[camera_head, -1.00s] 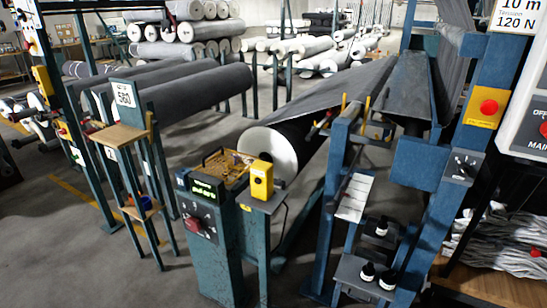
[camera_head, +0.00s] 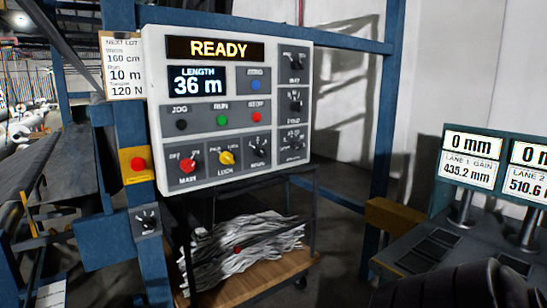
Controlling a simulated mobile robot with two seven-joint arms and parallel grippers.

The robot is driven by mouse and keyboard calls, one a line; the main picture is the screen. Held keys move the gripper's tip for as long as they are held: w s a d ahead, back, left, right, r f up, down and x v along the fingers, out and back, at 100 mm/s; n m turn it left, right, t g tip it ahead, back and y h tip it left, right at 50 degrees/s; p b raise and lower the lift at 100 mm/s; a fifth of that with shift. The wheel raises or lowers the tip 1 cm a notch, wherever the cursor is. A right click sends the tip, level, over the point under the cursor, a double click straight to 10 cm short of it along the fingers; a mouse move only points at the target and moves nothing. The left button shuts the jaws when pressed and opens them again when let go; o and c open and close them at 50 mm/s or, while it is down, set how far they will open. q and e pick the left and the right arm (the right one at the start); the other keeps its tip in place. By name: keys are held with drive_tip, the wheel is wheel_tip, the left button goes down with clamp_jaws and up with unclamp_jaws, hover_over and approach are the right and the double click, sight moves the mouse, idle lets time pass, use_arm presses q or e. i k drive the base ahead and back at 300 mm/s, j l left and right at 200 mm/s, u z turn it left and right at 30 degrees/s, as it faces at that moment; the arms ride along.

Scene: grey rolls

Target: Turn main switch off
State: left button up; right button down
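The main switch (camera_head: 187,165) is a red rotary knob at the lower left of a white control panel (camera_head: 300,140). "MAIN" is printed below it and "OFF" at its upper left. I cannot tell for sure which position the knob points to. The panel's display (camera_head: 217,49) reads "READY", and the length display (camera_head: 198,82) reads "36 m". A yellow lock knob (camera_head: 227,157) sits just right of the main switch. Neither of my grippers is in view.
A blue post (camera_head: 128,120) with a red button on a yellow plate (camera_head: 137,164) stands left of the panel. A cart (camera_head: 270,280) with grey-white scrap is below. At right is a console with readouts (camera_head: 473,160). A dark rounded shape at bottom right is unclear.

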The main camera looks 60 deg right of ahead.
sight(187, 165)
drive_tip(key=z, duration=1.7)
